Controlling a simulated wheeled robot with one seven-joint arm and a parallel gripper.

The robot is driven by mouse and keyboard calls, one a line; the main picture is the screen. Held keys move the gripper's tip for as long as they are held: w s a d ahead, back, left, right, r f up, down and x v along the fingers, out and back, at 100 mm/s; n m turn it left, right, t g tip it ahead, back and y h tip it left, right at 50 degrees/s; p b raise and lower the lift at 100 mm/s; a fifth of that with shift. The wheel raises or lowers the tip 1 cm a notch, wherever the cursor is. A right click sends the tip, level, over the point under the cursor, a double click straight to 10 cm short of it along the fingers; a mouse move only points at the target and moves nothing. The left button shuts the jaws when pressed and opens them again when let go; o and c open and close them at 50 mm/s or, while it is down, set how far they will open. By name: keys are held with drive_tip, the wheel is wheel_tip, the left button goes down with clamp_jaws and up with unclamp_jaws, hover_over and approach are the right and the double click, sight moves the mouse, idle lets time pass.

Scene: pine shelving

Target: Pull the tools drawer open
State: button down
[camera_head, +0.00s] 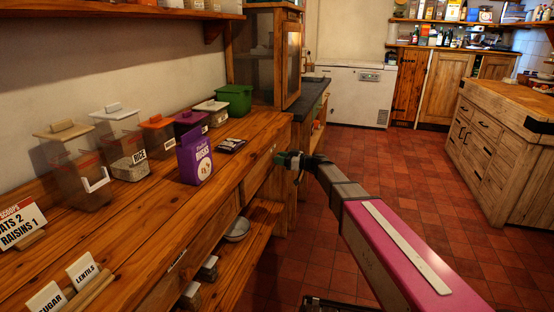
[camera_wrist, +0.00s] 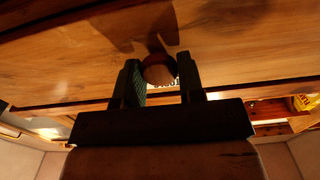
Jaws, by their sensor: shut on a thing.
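My gripper (camera_head: 287,160) reaches the front of the pine counter at its far end. In the wrist view its two dark fingers (camera_wrist: 160,78) are shut on a round brown wooden knob (camera_wrist: 158,66), one finger on each side. The knob is on a wooden drawer front (camera_wrist: 80,75). A pale label behind the knob is mostly hidden and I cannot read it in full. In the head view this far drawer front (camera_head: 258,172) looks about flush with the counter, though my gripper partly covers that area.
On the pine counter (camera_head: 150,225) stand lidded bins, a purple rusks pack (camera_head: 195,157), a dark packet (camera_head: 231,145) and a green tub (camera_head: 234,99). A lower shelf (camera_head: 262,222) holds a grey bowl (camera_head: 238,229).

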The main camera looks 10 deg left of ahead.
drive_tip(key=s+d, duration=0.1)
drive_tip(key=d, duration=2.1)
drive_tip(key=shift+s+d, duration=0.35)
drive_tip(key=shift+s, duration=0.05)
drive_tip(key=c, duration=0.8)
unclamp_jaws()
drive_tip(key=shift+o, duration=0.2)
drive_tip(key=d, duration=1)
drive_tip(key=shift+s+d, duration=0.4)
